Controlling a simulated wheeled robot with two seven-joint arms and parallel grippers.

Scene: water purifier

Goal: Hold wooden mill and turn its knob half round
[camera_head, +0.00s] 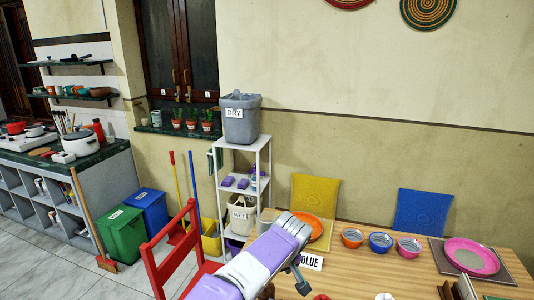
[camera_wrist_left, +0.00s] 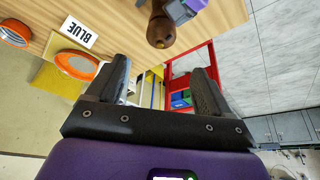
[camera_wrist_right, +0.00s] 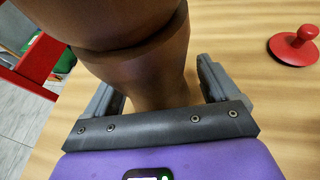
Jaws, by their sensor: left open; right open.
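The dark brown wooden mill (camera_wrist_right: 135,60) fills the upper middle of the right wrist view. My right gripper (camera_wrist_right: 160,85) is open, with one finger on each side of the mill's lower body; I cannot tell whether the fingers touch it. In the left wrist view the mill's rounded end (camera_wrist_left: 160,30) shows at the top, beside part of my right gripper. My left gripper (camera_wrist_left: 160,75) is open and empty, with the mill outside its fingers. In the head view my left arm crosses the bottom middle, and I cannot make out the mill there.
The wooden table (camera_head: 350,278) holds a BLUE sign (camera_head: 311,262), several bowls, an orange plate (camera_head: 318,228) and a pink plate (camera_head: 471,257). A red knobbed object (camera_wrist_right: 296,46) stands right of the mill. A red chair (camera_head: 170,250) is at the table's left.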

